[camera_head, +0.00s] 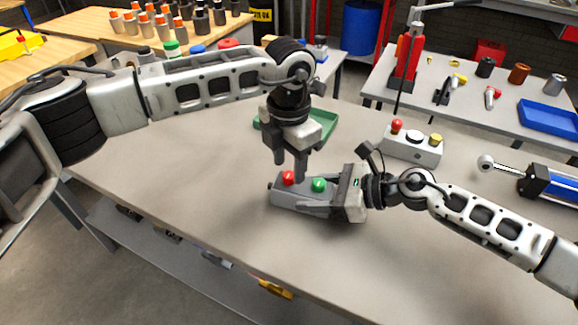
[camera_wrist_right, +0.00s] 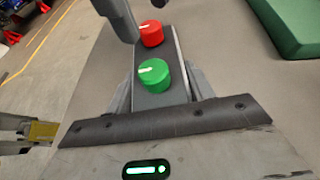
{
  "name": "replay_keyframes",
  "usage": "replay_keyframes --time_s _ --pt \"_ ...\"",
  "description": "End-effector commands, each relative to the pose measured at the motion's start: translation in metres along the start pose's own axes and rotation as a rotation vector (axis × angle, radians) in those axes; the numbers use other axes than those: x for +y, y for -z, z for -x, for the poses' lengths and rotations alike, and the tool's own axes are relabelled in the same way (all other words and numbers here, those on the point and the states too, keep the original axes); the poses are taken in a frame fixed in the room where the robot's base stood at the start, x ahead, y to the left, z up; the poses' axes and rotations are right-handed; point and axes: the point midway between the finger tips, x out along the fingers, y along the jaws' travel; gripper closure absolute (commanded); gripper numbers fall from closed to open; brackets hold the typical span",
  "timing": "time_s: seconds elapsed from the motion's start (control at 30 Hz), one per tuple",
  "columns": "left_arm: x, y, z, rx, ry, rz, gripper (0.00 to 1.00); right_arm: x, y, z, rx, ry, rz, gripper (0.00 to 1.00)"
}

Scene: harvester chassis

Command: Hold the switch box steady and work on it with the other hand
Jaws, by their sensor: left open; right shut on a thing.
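The grey switch box (camera_head: 300,202) lies on the table in the head view, with a red knob (camera_head: 288,177) and a green knob (camera_head: 319,185) on top. It also shows in the right wrist view (camera_wrist_right: 160,99), with the red knob (camera_wrist_right: 151,33) farther off and the green knob (camera_wrist_right: 154,75) nearer. My right gripper (camera_head: 335,195) is shut on the box from its right end. My left gripper (camera_head: 289,168) points down above the box, open, with its fingertips close to the red knob. Whether a finger touches the knob, I cannot tell.
A green tray (camera_head: 325,128) lies behind my left gripper. A blue cylinder part (camera_head: 545,185) lies at the right. The table's left and front areas are clear.

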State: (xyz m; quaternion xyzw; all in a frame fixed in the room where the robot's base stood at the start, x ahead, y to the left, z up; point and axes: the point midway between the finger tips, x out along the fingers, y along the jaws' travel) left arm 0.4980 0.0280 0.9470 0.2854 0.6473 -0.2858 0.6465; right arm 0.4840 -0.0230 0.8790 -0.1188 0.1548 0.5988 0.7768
Motion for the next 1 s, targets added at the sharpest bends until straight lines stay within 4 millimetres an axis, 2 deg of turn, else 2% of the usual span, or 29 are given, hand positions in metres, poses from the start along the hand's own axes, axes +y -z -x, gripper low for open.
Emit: replay_keyframes --time_s 0.2,0.4,0.6,0.97,1.0 --pt "0.0 -0.001 0.049 -0.005 -0.003 -0.001 0.55 0.0 -0.001 0.0 -0.002 0.0 0.0 0.88" --pt "0.0 -0.001 0.085 -0.003 -0.002 0.0 0.55 0.0 -0.001 0.0 -0.002 0.0 0.0 0.88" --pt "0.0 0.0 0.101 -0.001 0.0 0.001 0.55 0.0 -0.001 0.0 -0.002 0.001 0.0 0.88" --pt "0.0 0.0 0.102 -0.001 0.0 0.0 0.55 0.0 -0.001 0.0 -0.001 0.001 0.0 0.88" --pt "0.0 0.0 0.102 -0.001 0.0 0.0 0.55 0.0 -0.001 0.0 -0.001 0.001 0.0 0.42"
